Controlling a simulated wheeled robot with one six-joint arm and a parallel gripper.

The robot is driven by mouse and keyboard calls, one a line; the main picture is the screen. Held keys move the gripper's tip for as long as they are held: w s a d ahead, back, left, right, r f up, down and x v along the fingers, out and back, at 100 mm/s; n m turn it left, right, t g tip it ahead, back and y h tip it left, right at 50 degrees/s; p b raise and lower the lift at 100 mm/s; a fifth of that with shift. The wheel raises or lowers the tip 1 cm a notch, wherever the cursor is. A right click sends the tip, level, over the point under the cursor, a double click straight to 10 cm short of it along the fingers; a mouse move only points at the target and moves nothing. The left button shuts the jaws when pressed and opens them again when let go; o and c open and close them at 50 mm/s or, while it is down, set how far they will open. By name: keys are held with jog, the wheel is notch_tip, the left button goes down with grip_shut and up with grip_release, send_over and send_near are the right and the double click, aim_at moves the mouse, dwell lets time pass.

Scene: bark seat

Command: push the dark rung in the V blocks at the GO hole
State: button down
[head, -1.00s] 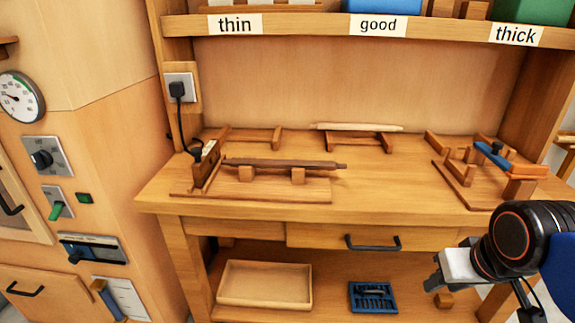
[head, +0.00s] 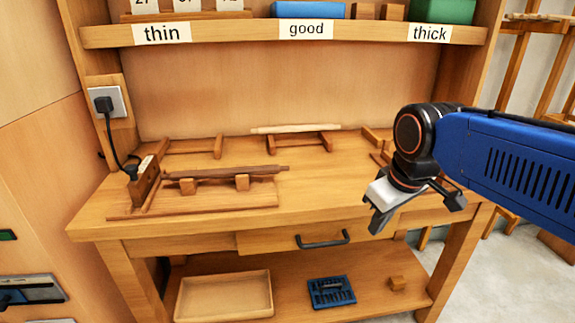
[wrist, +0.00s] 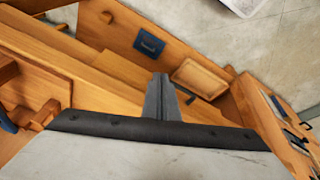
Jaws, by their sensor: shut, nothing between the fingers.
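The dark rung (head: 240,171) lies level across two wooden V blocks (head: 188,186) on a board on the bench. Its left end is close to the upright gauge block (head: 145,182), which carries a small label. The GO hole itself is too small to make out, and I cannot tell whether the rung's tip is in it. My gripper (head: 377,224) is shut and empty, in front of the bench and well to the right of the rung. Its closed fingers (wrist: 160,97) point over the lower shelf in the wrist view. The rung is not clear there.
A pale rung (head: 295,128) lies on a rack at the back. A wooden fixture is partly hidden behind my arm. A black cable hangs by the gauge block from a wall socket (head: 106,103). A tray (head: 268,297) and blue box (head: 331,292) sit below. Front right benchtop is clear.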

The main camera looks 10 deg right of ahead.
aim_at(276, 166)
jog(key=w+a+r+n+g, duration=0.1)
jog(key=w+a+r+n, duration=0.3)
jog(key=w, duration=0.4)
jog(key=w+a+r+n+g, duration=0.1)
jog(key=w+a+r+n, duration=0.1)
jog(key=w+r+n, duration=0.4)
jog(key=w+a+r+n+g, duration=0.2)
jog(key=w+a+r+n, duration=0.15)
jog(key=w, duration=0.55)
jog(key=f, duration=0.9)
jog(key=shift+s+a+f, duration=0.1)
jog(key=shift+s+f, duration=0.15)
jog(key=shift+f, duration=0.05)
jog(key=a, duration=0.2)
jog(key=shift+a+f, duration=0.3)
jog(key=shift+a, duration=0.7)
jog(key=shift+a, duration=0.1)
jog(key=a, duration=0.5)
jog(key=shift+w+a, duration=0.15)
